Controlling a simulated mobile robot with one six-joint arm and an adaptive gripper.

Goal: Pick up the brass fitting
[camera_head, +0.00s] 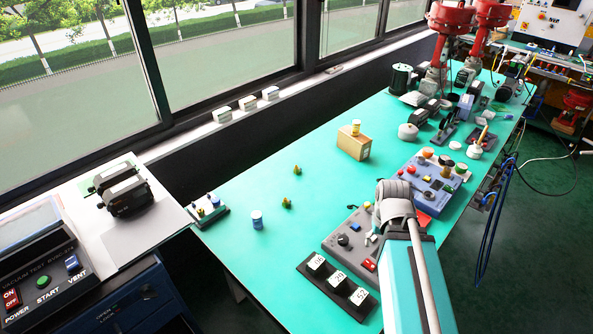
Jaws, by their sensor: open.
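Two small brass-coloured pieces stand apart on the teal table: the farther brass piece (297,170) and the nearer brass piece (287,203). Both look partly greenish and are too small to tell which is the brass fitting. My arm reaches in from the bottom right, over the table's right part, and ends in view at a grey joint. My gripper does not show; it may be hidden behind the arm. The brass pieces lie left of the arm, with nothing touching them.
A blue-and-white cylinder (257,219) and a small block with knobs (208,208) stand left on the table (240,265). A cardboard box (353,143) stands behind. A grey control panel (345,235) and a black rack of weights (338,284) lie beside my arm.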

